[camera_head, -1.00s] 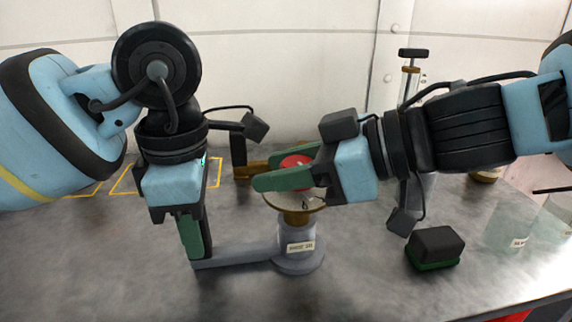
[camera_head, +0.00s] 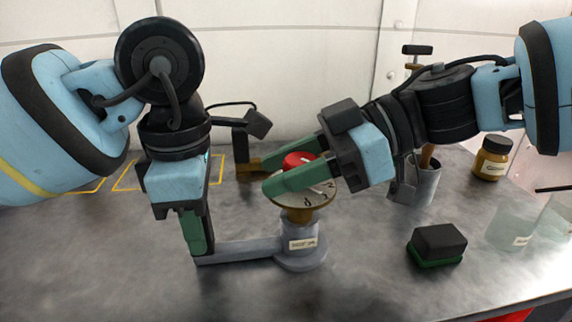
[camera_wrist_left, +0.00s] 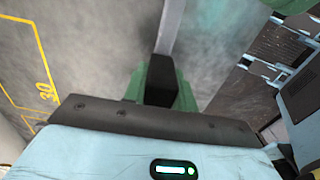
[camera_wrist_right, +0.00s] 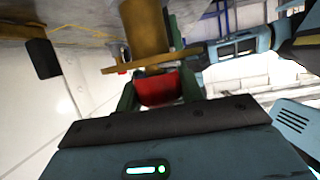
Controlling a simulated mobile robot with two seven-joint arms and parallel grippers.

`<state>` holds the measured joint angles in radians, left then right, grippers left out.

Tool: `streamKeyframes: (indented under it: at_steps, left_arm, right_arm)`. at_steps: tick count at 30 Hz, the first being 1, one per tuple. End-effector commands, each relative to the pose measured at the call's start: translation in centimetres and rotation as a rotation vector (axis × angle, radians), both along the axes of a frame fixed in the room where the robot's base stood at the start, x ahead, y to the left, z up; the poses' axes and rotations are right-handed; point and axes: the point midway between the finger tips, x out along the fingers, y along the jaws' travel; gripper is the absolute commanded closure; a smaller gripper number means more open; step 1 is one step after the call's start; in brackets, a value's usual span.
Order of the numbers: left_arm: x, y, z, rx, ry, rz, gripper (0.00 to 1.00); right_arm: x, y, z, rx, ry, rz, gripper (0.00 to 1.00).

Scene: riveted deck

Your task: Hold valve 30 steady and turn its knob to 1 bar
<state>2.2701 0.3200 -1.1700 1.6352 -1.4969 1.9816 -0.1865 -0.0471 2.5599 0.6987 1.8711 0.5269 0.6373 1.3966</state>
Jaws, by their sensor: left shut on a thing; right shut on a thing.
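The valve stands upright on the deck with a grey base (camera_head: 300,250), a pale label too small to read surely, and a round dial (camera_head: 318,198) with dark marks. A grey bar (camera_head: 245,250) runs left from the base. My left gripper (camera_head: 202,250) points down and is shut on the bar's left end; the bar also shows in the left wrist view (camera_wrist_left: 172,25). My right gripper (camera_head: 268,176) is shut on the red knob (camera_head: 299,159), one green finger on each side. The knob also shows in the right wrist view (camera_wrist_right: 158,88). Its fingers partly hide the dial and pointer.
A black block with a green base (camera_head: 437,245) lies to the right. A grey cup (camera_head: 420,180) and a brown jar (camera_head: 492,158) stand behind it, clear beakers (camera_head: 512,228) at the right edge. Yellow outlines mark the deck, one numbered 30 (camera_wrist_left: 46,92). The front left is clear.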

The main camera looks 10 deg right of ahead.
Motion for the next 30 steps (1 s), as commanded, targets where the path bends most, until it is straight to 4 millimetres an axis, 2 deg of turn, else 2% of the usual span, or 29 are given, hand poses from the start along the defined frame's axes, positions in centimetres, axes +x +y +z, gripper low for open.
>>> streamKeyframes:
  at_steps: [11, 12, 17, 26, 30]
  left_arm:
    - [0.0, -0.1, -0.2, -0.002, 0.003, -0.001, 1.00]
    - [0.0, -0.1, -0.2, -0.002, 0.003, -0.001, 1.00]
    - [0.0, -0.1, -0.2, -0.002, 0.003, -0.001, 1.00]
    - [0.0, -0.1, -0.2, -0.002, 0.003, 0.000, 1.00]
    - [0.0, -0.1, -0.2, -0.002, 0.003, 0.000, 1.00]
  right_arm:
    - [0.0, 0.1, 0.1, 0.002, 0.000, 0.006, 0.85]
    - [0.0, 0.1, 0.1, 0.002, 0.000, 0.006, 0.61]
    - [0.0, 0.0, 0.1, 0.001, 0.000, 0.005, 0.41]
    - [0.0, -0.1, 0.1, 0.001, 0.000, 0.004, 0.41]
    - [0.0, -1.1, 0.6, 0.001, -0.003, 0.002, 0.41]
